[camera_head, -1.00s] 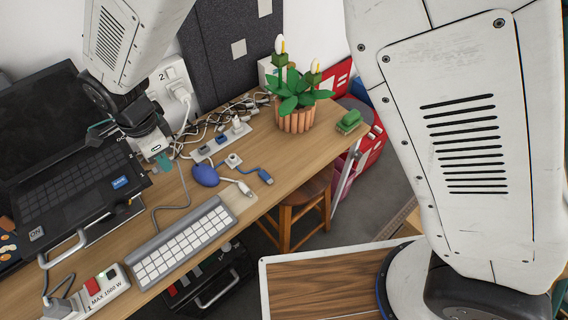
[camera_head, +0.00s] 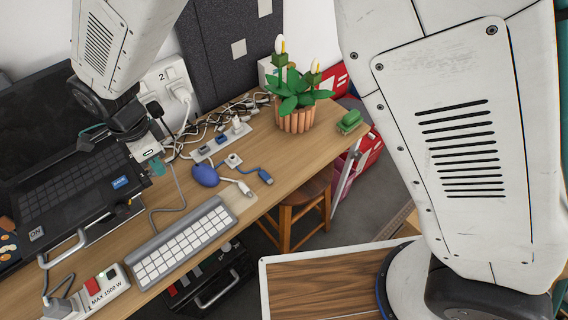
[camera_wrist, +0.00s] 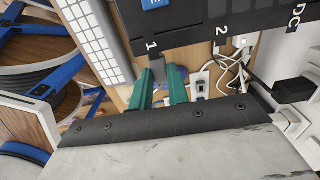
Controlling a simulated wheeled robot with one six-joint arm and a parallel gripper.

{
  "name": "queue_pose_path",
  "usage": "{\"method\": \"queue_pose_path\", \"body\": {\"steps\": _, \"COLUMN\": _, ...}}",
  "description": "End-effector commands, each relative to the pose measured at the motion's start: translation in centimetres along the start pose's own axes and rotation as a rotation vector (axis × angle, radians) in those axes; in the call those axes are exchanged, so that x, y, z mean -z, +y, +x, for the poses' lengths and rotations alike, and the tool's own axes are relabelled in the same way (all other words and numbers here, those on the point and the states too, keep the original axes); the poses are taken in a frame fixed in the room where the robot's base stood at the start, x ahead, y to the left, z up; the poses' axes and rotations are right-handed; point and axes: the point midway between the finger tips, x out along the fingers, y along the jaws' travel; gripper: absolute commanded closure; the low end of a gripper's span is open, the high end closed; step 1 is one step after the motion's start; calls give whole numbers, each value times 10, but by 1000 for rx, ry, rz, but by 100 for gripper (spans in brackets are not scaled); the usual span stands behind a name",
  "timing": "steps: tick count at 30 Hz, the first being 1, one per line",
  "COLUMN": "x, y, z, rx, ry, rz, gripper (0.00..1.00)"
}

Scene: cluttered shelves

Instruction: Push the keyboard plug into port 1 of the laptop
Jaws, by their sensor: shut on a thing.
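The black laptop (camera_head: 75,188) stands open at the left of the desk in the head view. In the wrist view its side (camera_wrist: 190,30) carries the labels 1, 2 and DC. The grey keyboard (camera_head: 185,240) lies in front of it, its cable rising to my gripper (camera_head: 157,168). My gripper's teal fingers (camera_wrist: 161,88) are shut on the grey keyboard plug (camera_wrist: 158,72) at the laptop's edge by label 1. The plug points toward that edge. Whether its tip touches or enters port 1 is hidden.
A blue mouse (camera_head: 205,175) and a blue-ended cable (camera_head: 262,175) lie right of my gripper. A power strip (camera_head: 220,143) with tangled cables is behind. A potted plant (camera_head: 296,115) stands at the desk's right. A dark plug (camera_wrist: 294,90) is near DC.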

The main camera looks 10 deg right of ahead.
Motion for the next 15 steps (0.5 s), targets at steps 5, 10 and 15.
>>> {"method": "queue_pose_path", "body": {"steps": 5, "x": -5, "y": 0, "z": 0, "rx": 0, "ry": 0, "rz": -1, "gripper": 100}}
{"method": "queue_pose_path", "body": {"steps": 10, "x": -5, "y": 0, "z": 0, "rx": 1, "ry": 0, "rz": 0, "gripper": 100}}
{"method": "queue_pose_path", "body": {"steps": 15, "x": -5, "y": 0, "z": 0, "rx": 1, "ry": 0, "rz": -1, "gripper": 100}}
